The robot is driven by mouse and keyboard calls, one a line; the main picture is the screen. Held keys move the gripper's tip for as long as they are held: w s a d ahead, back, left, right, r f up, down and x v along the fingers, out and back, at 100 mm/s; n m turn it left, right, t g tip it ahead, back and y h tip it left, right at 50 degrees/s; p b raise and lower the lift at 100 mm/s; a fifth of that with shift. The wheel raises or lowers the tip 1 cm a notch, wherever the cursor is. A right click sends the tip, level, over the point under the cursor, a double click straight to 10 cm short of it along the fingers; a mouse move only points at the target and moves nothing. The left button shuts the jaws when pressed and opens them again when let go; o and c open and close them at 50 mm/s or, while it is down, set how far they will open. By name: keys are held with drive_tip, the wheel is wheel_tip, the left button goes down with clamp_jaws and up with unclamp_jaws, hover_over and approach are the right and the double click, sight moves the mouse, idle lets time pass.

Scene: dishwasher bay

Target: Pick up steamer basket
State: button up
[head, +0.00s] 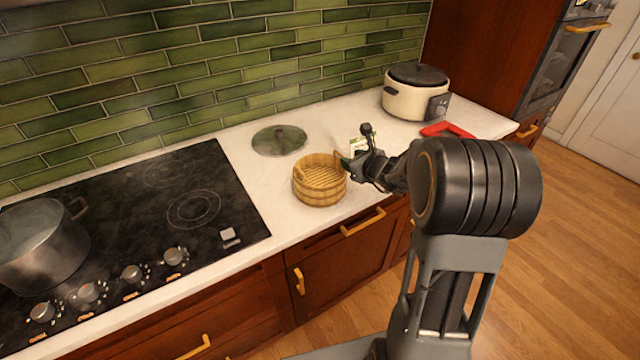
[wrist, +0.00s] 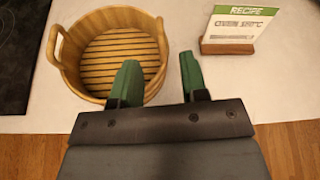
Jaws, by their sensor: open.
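The steamer basket (head: 320,188) is a round wooden tub with a slatted floor and small raised handles, standing upright and empty on the white counter. In the wrist view the steamer basket (wrist: 88,80) fills the upper left. My gripper (head: 345,163) is at the basket's right side in the head view. In the wrist view my gripper (wrist: 158,78) has its two green fingers apart. The left finger overlaps the basket's right wall near a handle, and the right finger is outside the basket. I cannot tell whether a finger touches it.
A recipe card in a wooden stand (wrist: 238,28) is right of the basket. A glass lid (head: 279,140) lies behind it. A cream cooker (head: 415,95) and a red object (head: 447,130) are farther right. A black cooktop (head: 130,215) with a steel pot (head: 40,250) is left.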

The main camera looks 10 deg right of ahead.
sight(339, 155)
drive_tip(key=shift+p+x, duration=0.95)
drive_tip(key=shift+x, duration=3.05)
clamp_jaws()
